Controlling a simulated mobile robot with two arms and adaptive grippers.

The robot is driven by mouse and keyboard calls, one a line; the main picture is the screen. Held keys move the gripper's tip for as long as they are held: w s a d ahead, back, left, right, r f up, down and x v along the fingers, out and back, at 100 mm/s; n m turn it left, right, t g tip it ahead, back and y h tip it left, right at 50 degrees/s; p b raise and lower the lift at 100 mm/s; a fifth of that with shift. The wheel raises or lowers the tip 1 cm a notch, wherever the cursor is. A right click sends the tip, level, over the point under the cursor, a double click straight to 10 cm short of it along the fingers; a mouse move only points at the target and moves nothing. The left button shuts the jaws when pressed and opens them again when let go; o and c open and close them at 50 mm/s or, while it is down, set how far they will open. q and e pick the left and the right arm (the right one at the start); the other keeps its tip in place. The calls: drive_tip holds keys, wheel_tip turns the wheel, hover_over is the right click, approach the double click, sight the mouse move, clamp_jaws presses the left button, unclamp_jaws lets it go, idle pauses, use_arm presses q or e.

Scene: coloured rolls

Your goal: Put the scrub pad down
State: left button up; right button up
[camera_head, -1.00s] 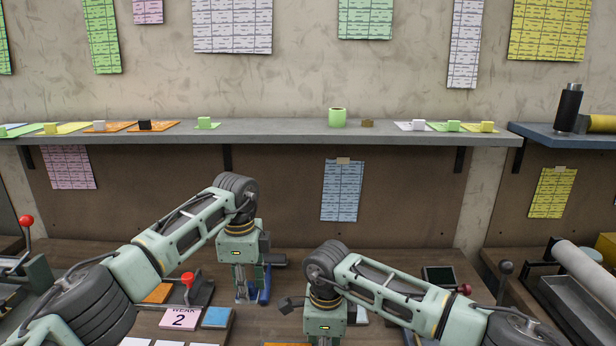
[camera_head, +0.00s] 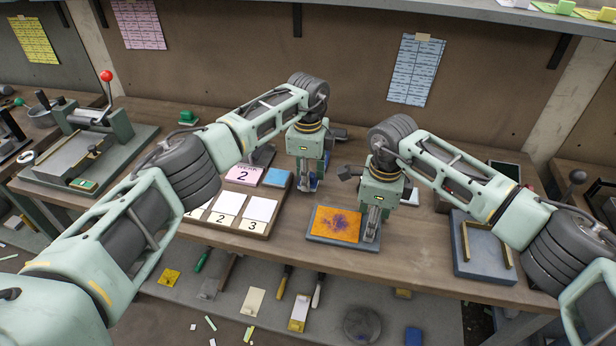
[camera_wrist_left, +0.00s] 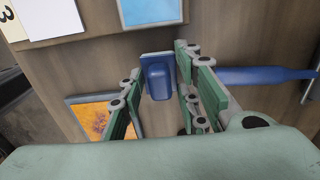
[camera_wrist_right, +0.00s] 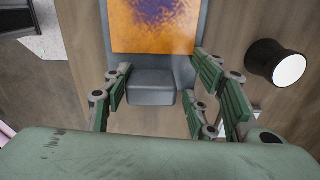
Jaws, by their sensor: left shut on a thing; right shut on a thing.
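The blue scrub pad (camera_head: 308,184) has a raised block for a handle and is under my left gripper (camera_head: 306,174) in the head view. In the left wrist view the pad (camera_wrist_left: 158,82) is between the fingers of my left gripper (camera_wrist_left: 160,78), which is shut on it. The pad is low over the bench; I cannot tell whether it touches. My right gripper (camera_head: 373,222) is shut on the grey end block of a plate (camera_head: 313,238) with an orange and purple face (camera_head: 336,223). That end block (camera_wrist_right: 150,88) also shows in the right wrist view.
A tray of numbered white cards (camera_head: 228,205) is left of the plate, with a pink card (camera_head: 243,175) and a light blue pad (camera_head: 277,178) behind. A grey tray (camera_head: 482,255) is at the right. The bench's front edge runs close before the plate.

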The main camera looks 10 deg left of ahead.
use_arm(q)
drive_tip(key=shift+f, duration=0.6)
drive_tip(key=shift+f, duration=0.15)
drive_tip(key=shift+f, duration=0.15)
drive_tip(key=o, duration=1.1)
drive_tip(key=shift+o, duration=0.2)
